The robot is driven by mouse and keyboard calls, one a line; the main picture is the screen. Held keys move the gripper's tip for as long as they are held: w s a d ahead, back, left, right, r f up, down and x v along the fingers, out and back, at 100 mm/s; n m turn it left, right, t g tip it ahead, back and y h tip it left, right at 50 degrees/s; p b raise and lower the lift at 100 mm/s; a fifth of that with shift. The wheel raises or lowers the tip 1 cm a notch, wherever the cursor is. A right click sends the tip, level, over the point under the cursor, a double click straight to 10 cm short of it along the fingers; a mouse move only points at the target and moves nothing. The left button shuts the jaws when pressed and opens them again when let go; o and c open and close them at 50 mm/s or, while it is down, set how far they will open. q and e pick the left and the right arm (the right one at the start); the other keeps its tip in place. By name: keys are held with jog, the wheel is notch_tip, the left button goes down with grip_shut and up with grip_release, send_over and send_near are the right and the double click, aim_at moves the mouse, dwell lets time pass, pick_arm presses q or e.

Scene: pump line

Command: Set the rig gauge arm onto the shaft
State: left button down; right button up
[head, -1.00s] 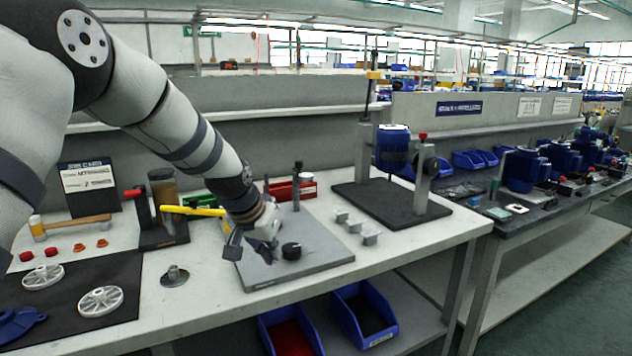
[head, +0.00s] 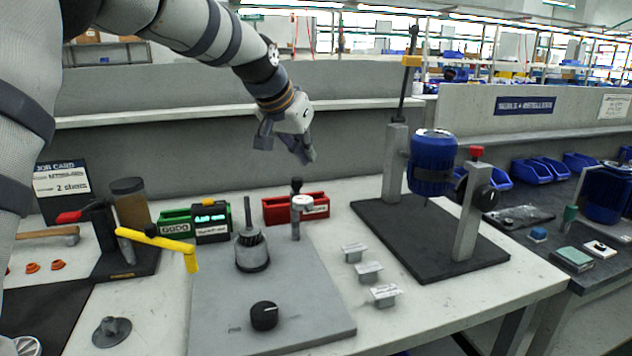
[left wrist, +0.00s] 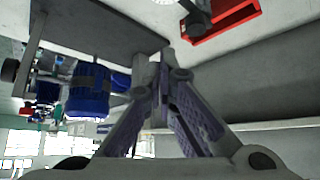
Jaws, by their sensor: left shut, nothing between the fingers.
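The rig is a grey plate (head: 320,325) on the bench. A short grey shaft housing (head: 251,253) with a thin upright shaft stands on it, and a black knob (head: 264,315) sits in front. A slim post (head: 296,225) at the plate's back right carries a round white gauge (head: 303,202); whether its arm touches the shaft I cannot tell. My left gripper (head: 288,145) is shut and empty, in the air above and behind the rig. Its fingertips meet in the left wrist view (left wrist: 165,62). My right gripper is out of view.
A motor stand with a blue motor (head: 432,160) stands right of the rig. Red (head: 318,212) and green bins stand behind. A digital display (head: 211,218) and a yellow-handled tool (head: 155,243) are at left. Three small metal blocks (head: 368,271) lie right of the plate.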

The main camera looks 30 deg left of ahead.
pick_arm(q)
jog(key=b+x, duration=0.2)
jog(key=x, duration=0.9)
jog(key=s+p, duration=0.1)
jog(key=s, duration=0.1)
jog(key=s+p, duration=0.1)
jog(key=s, duration=0.1)
jog(key=shift+s+d+r, duration=0.15)
jog(key=shift+r, duration=0.05)
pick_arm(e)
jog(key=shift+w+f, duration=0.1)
